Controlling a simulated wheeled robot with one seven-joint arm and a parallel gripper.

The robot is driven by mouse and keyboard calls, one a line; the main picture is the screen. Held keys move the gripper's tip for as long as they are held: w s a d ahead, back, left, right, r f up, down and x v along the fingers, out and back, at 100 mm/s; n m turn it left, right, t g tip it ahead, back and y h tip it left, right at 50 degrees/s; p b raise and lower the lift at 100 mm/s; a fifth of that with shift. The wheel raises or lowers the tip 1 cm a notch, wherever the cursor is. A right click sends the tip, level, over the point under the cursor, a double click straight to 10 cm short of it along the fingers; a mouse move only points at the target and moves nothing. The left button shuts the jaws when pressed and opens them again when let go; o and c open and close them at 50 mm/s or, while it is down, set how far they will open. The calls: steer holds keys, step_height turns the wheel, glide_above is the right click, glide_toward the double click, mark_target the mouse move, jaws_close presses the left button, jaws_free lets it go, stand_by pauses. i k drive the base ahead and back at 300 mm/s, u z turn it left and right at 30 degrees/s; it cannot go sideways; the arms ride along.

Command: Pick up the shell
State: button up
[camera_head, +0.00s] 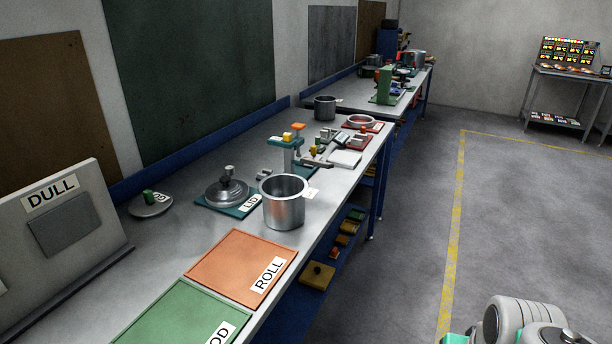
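A second, darker open pot (325,109) stands farther back on the same bench. My gripper is not in view; only a rounded grey and white part of my own arm shows at the bottom right, well away from the bench.
The orange ROLL mat (238,262) and a green mat (180,318) are bare. Open floor (410,220) lies right of the bench (160,240).

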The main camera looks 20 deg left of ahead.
mark_target(284, 195)
steer(key=i, duration=2.65)
steer(key=u, duration=5.3)
steer(key=i, duration=0.5)
